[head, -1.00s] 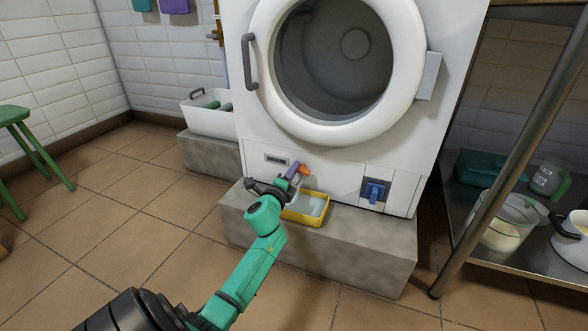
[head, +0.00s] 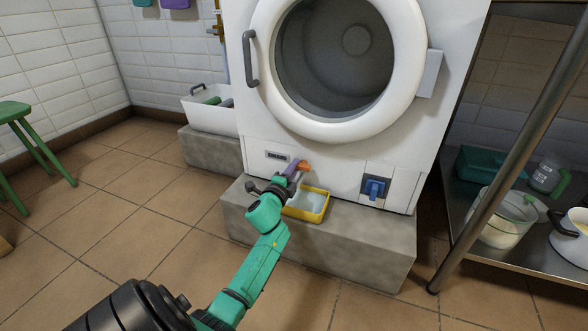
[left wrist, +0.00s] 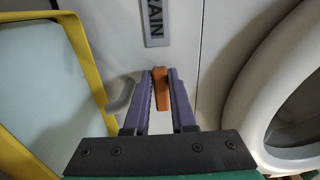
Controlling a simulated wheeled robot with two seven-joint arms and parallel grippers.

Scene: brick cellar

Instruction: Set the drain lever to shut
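The drain lever (head: 303,166) is a small orange handle low on the front of the white washing machine, to the right of a label plate. My left gripper (head: 293,170) has its purple fingers right at the lever. In the left wrist view the orange lever (left wrist: 162,88) lies between the two fingertips of my left gripper (left wrist: 162,80). The fingers are apart, with a narrow gap beside the lever; firm contact does not show. The plate (left wrist: 153,22) reading "AIN" is just beyond. My right gripper is out of view.
A yellow-rimmed tray (head: 318,217) stands on the concrete plinth (head: 340,245) below the lever. A grey spout (left wrist: 121,98) is close left of the fingers. A blue switch (head: 374,188) is to the right.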

